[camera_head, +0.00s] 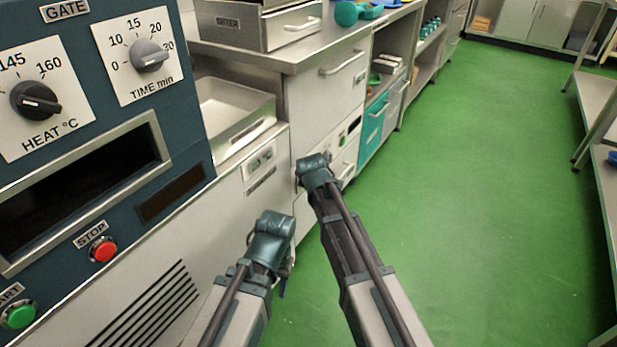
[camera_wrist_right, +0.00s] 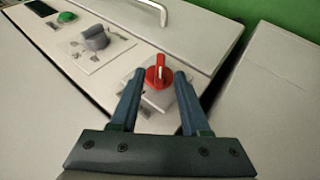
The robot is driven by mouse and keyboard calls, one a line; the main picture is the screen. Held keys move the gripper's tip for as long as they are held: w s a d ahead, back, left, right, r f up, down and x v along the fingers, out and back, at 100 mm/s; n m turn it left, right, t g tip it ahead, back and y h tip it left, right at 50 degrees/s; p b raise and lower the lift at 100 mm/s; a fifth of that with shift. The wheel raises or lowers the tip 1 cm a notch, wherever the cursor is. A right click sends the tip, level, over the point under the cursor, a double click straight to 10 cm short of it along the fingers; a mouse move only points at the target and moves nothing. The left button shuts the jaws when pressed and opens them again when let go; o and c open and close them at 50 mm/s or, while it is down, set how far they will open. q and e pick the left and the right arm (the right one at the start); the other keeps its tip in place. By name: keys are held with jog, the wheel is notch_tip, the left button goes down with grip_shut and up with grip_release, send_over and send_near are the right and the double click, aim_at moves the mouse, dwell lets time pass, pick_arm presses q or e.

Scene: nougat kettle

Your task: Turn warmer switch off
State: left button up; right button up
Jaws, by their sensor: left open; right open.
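The red rotary switch (camera_wrist_right: 157,78) sits on a small pale plate on a light cabinet front in the right wrist view. I take it for the warmer switch; its label is not readable. My right gripper (camera_wrist_right: 159,73) is open, with one blue finger on each side of the red knob. Whether the fingers touch it, I cannot tell. In the head view my right gripper (camera_head: 312,172) is at the cabinet front and hides the switch. My left gripper (camera_head: 272,242) is low beside the steel counter front, with no object seen in it; its fingertips are mostly hidden.
The blue machine panel (camera_head: 190,120) stands at left. Green floor (camera_head: 480,180) is open at right.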

jog(key=p+v, duration=0.7)
jog(key=v, duration=0.3)
jog(key=shift+s+r, duration=0.3)
jog(key=shift+o, duration=0.3)
jog(key=shift+d, duration=0.1)
